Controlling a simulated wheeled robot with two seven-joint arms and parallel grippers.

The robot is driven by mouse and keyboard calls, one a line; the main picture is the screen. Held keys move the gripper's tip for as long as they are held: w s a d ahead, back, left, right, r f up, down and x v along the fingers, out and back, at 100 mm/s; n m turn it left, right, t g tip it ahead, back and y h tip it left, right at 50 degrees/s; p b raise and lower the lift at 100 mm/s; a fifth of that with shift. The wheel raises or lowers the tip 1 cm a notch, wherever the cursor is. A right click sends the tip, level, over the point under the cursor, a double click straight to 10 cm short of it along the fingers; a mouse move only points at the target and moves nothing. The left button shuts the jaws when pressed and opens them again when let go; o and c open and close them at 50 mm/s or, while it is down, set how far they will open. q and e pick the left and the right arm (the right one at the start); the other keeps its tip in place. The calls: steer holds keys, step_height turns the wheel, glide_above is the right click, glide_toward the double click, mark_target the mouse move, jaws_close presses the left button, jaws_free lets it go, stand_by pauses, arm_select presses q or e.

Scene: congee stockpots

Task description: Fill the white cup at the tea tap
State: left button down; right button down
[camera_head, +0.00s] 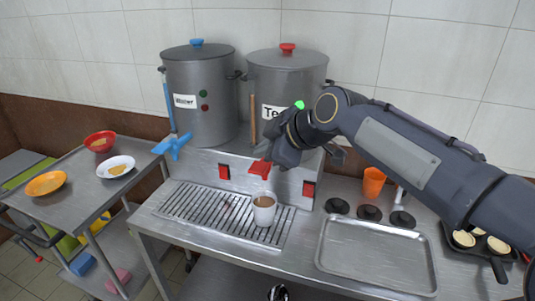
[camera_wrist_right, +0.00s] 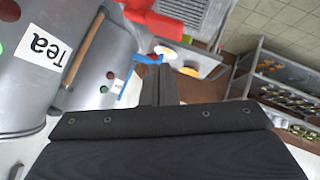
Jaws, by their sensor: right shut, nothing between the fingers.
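The white cup (camera_head: 264,211) stands upright on the drip grate (camera_head: 205,212), below the red tea tap (camera_head: 260,168). Brown liquid shows inside the cup, near its rim. The tea pot (camera_head: 285,85) is a large grey stockpot with a red knob and a partly covered label; its label reads Tea in the right wrist view (camera_wrist_right: 40,45). My right gripper (camera_head: 267,152) is beside the red tap, in front of the tea pot. It is shut and empty; its fingers (camera_wrist_right: 158,85) point toward the red tap (camera_wrist_right: 155,18) in the wrist view. Whether they touch the tap, I cannot tell. My left gripper is not in view.
The water pot (camera_head: 200,100) with its blue tap (camera_head: 173,146) stands left of the tea pot. An orange cup (camera_head: 374,182), dark round lids (camera_head: 370,213) and an empty metal tray (camera_head: 375,255) are on the right. A side table (camera_head: 85,180) holds bowls and plates.

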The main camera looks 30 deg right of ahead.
steer(key=d+v, duration=0.1)
steer(key=v, duration=0.8)
steer(key=shift+w+d+r, duration=0.2)
steer(key=shift+w+d, duration=0.05)
steer(key=shift+w, duration=0.15)
stand_by(0.8)
